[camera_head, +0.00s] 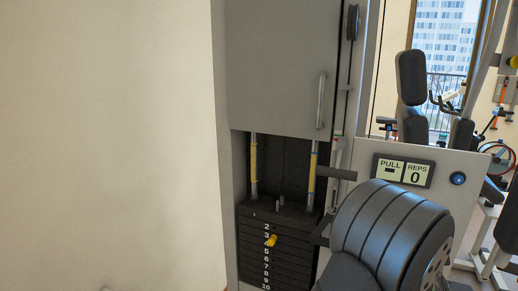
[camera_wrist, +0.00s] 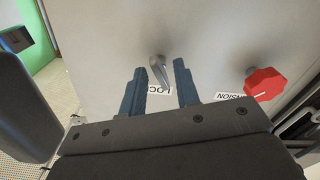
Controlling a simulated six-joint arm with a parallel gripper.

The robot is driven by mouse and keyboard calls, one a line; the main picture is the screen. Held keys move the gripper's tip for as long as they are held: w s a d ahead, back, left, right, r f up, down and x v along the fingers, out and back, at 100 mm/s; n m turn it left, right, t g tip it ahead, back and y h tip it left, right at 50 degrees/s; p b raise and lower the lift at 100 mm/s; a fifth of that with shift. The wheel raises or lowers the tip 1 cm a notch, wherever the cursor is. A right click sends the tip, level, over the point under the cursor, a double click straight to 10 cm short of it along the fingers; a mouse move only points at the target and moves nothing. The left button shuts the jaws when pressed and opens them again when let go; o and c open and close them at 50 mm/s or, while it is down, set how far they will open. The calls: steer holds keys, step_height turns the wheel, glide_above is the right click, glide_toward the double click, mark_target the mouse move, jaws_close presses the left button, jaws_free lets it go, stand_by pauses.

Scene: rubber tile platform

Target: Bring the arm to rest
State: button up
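My gripper (camera_wrist: 160,67) shows in the wrist view with its two blue-grey fingers apart. It faces a pale grey panel (camera_wrist: 105,45). A metal lever (camera_wrist: 160,73) on that panel appears in the gap between the fingertips, with space showing on both sides of it. I cannot tell how far the fingertips are from the panel. A partly hidden label reading "LOC" lies behind the fingers. My gripper cannot be made out in the head view.
A red knob (camera_wrist: 264,84) sits right of the fingers, beside a tension label (camera_wrist: 228,97). A dark pad (camera_wrist: 22,105) stands at the left.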

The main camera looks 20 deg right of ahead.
steer(key=s+a+m, duration=0.6)
steer(key=s+a, duration=0.1)
steer(key=shift+m, duration=0.3)
stand_by(0.5)
stand_by(0.5)
steer(key=s+a+n, duration=0.4)
steer(key=n, duration=0.4)
steer(key=x, duration=1.7)
steer(key=shift+f, duration=0.15)
jaws_close()
